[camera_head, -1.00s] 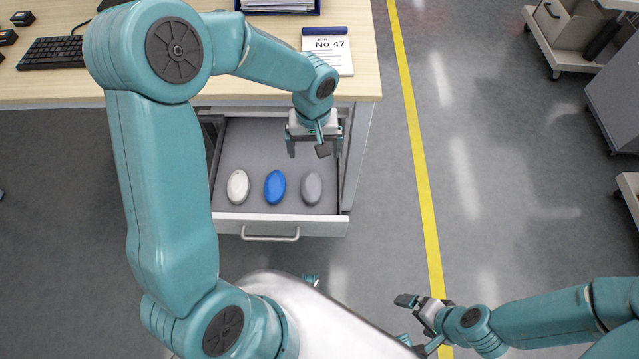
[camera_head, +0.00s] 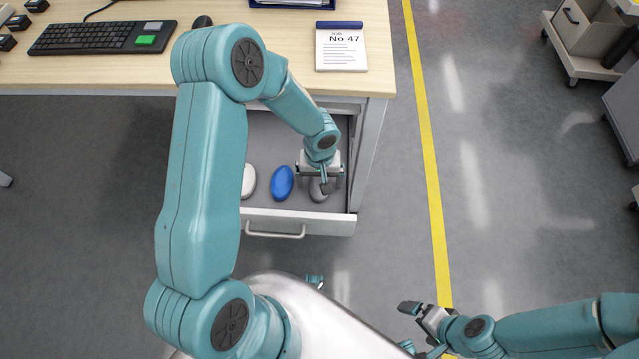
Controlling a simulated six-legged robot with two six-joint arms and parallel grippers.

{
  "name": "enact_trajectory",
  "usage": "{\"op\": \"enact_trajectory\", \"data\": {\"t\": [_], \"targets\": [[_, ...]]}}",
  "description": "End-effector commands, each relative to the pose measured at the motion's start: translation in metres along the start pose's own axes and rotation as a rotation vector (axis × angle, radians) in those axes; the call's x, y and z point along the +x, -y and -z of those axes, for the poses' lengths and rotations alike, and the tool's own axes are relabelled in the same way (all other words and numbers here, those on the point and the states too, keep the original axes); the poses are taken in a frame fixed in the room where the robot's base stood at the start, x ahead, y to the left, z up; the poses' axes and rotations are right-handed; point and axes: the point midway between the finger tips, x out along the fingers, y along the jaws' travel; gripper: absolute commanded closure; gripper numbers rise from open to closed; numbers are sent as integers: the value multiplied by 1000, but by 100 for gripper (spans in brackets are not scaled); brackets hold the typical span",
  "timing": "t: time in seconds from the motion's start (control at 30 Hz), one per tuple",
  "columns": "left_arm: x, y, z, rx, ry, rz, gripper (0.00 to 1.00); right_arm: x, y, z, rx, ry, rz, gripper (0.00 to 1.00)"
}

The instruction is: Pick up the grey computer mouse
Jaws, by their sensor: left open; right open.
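The grey computer mouse (camera_head: 318,196) lies in the open drawer (camera_head: 285,218), at the right of a row of three mice. My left gripper (camera_head: 317,186) is open and low over the grey mouse, hiding much of it. I cannot tell whether the fingers touch it. A blue mouse (camera_head: 282,184) lies just left of it, clear of the gripper. A white mouse (camera_head: 248,181) is further left, partly hidden by my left arm. My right gripper (camera_head: 420,329) is open and empty over the floor at the lower right.
The drawer's front wall with its handle (camera_head: 274,234) is close in front of the mice. The desk top (camera_head: 375,60) stands behind, with a keyboard (camera_head: 100,37) and a notepad (camera_head: 341,47). A yellow line (camera_head: 424,130) crosses open floor at the right.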

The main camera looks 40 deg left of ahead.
Motion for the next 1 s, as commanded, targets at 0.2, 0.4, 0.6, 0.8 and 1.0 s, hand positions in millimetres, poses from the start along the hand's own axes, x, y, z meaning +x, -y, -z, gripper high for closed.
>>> {"op": "enact_trajectory", "data": {"t": [0.2, 0.4, 0.6, 0.8, 1.0], "targets": [[2, 0, 0, 0, -1, 0, 7, 0, 0, 0, 0, 0, 0, 0], [2, 0, 0, 0, -1, 0, 62, 0, 0, 0, 0, 0, 0, 0], [2, 0, 0, 0, -1, 0, 69, 0, 0, 0, 0, 0, 0, 0], [0, 0, 0, 0, -1, 0, 69, 0, 0, 0, 0, 0, 0, 0], [-19, 0, 1, -1, -3, 0, 69, -5, 2, 0, 0, 0, 0, 0]]}}
